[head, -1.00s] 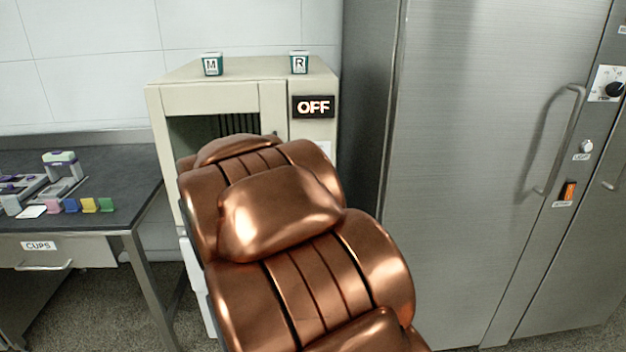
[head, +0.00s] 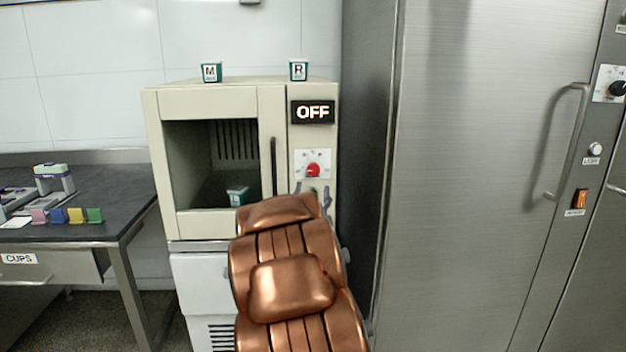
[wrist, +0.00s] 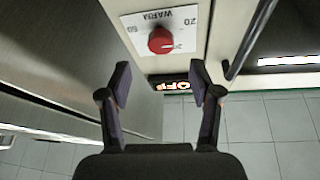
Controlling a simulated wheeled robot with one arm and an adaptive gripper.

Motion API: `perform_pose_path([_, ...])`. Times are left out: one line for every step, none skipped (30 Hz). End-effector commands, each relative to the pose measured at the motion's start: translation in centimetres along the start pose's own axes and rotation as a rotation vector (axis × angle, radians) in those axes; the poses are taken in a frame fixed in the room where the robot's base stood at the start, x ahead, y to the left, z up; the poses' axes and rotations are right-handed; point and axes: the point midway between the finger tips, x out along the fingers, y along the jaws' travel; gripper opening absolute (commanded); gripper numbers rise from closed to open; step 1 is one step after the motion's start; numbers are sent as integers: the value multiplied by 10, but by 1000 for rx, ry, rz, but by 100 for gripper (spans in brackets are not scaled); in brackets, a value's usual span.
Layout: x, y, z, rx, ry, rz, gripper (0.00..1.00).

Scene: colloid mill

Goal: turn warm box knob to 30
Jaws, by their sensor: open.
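The warm box (head: 215,88) is a cream cabinet with a dark window and a display (head: 313,112) reading OFF. Its red knob (head: 312,170) sits on a white dial plate below the display. In the wrist view the picture is inverted: the red knob (wrist: 161,40) shows on the plate marked WARM, with 60 and 20 legible. The knob's exact setting is too small to read. My gripper (wrist: 160,75) is open and empty, fingers apart, with the knob ahead between and beyond the tips, not touched. In the head view my copper arm hides most of the gripper.
A vertical handle (head: 273,167) is beside the knob panel. Cups marked M (head: 211,72) and R (head: 299,70) stand on top; another cup (head: 238,194) is inside. A large steel cabinet (head: 480,180) stands right, a dark bench (head: 85,220) left.

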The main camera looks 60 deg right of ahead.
Motion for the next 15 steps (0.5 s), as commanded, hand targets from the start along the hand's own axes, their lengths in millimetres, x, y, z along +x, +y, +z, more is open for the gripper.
perform_pose_path([2, 0, 0, 0, 2, 0, 63])
perform_pose_path([3, 0, 0, 0, 1, 0, 63])
perform_pose_path([5, 0, 0, 0, 0, 1, 63])
perform_pose_path([7, 0, 0, 0, 0, 1, 63])
perform_pose_path([9, 0, 0, 0, 0, 1, 63])
perform_pose_path([12, 0, -1, 0, 1, 0, 63])
perform_pose_path([15, 0, -1, 0, 3, 0, 63])
perform_pose_path([18, 0, -2, 1, 4, -1, 63])
perform_pose_path([22, -1, -2, 1, 5, -1, 63])
perform_pose_path([25, -1, -2, 1, 5, -1, 63])
perform_pose_path([28, -1, -1, 0, 3, -1, 63])
perform_pose_path([33, 0, 0, 0, 0, 0, 63])
perform_pose_path([36, 0, 0, -1, -1, 0, 63])
perform_pose_path([40, 0, 0, -1, -1, 0, 63])
perform_pose_path([45, 0, 0, 0, 1, -1, 63])
